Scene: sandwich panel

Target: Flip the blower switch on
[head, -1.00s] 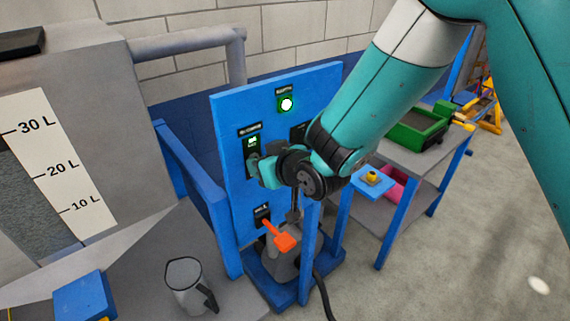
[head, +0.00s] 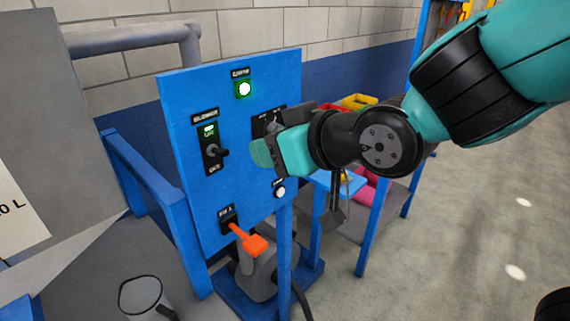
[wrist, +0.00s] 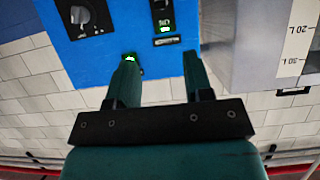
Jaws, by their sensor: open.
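The blower switch (head: 212,150) is a black plate on the blue panel (head: 180,110), under a label reading BLOWER. Its green ON light is lit at the top of the plate. Its dark lever sticks out from the middle; its exact tilt is hard to tell. My gripper (head: 262,153) is to the right of the switch and apart from it, in front of the panel. In the wrist view my gripper (wrist: 158,68) has its two fingers spread with nothing between them. The switch (wrist: 162,17) shows upside down beyond the fingertips, its green light lit.
A green lamp (head: 244,89) glows at the panel top. A knob (wrist: 80,17) is beside the switch, partly hidden by my gripper in the head view. An orange-handled lever (head: 254,244) sticks out low on the panel. A grey jug (head: 145,297) stands at the lower left.

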